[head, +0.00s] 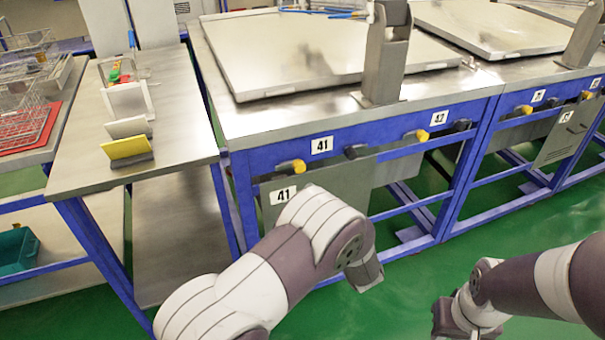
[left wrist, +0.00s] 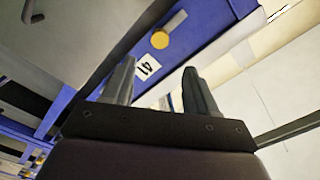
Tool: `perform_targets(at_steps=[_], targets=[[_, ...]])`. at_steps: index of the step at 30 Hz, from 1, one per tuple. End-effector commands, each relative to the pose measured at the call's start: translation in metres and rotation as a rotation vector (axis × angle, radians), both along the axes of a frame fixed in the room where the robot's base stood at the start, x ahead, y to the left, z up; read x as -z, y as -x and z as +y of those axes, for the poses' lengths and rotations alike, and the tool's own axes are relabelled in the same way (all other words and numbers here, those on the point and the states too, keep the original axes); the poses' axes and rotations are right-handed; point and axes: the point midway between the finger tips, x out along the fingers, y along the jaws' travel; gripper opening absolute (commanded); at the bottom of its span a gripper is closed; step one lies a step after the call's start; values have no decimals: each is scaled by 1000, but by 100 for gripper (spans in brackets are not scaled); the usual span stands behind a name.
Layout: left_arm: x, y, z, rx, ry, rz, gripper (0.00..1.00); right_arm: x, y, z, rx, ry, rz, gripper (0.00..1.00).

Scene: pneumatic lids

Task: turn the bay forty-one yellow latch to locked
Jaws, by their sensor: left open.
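The bay forty-one yellow latch (head: 293,166) has a yellow end and a dark body, and sits on the blue front beam (head: 243,164) near the 41 label (head: 321,145). In the left wrist view a round yellow end (left wrist: 160,40) shows beside a tilted 41 label (left wrist: 148,66) on blue. My left gripper (left wrist: 159,68) is open and empty, with this yellow end ahead of its fingertips and apart from them. In the head view my left forearm and wrist reach in below the latch, and the fingers are hidden. My right arm shows at lower right; its fingers are not visible.
A grey hanging panel (head: 345,185) with another 41 label is below the beam. Another yellow-ended latch (head: 417,135) is to the right, near the 42 label. A dark knob (head: 355,151) lies between. A metal side table (head: 80,150) stands left. Green floor is open in front.

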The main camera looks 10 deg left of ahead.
Motion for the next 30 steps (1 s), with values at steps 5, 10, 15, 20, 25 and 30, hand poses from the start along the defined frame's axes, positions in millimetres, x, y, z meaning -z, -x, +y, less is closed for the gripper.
perform_targets(at_steps=[5,10,15,20,25,30], targets=[[2,-38,26,-3,4,-3,58,6,0,0,0,0,0,27],[1,-71,48,-1,4,-2,58,10,0,0,0,0,0,27],[1,-89,58,2,5,-2,58,11,0,0,0,0,0,27],[0,-93,61,3,4,-1,58,11,0,0,0,0,0,27],[0,-93,61,3,4,-1,51,11,0,0,0,0,0,27],[0,-93,60,3,5,-1,2,11,0,0,0,0,0,27]])
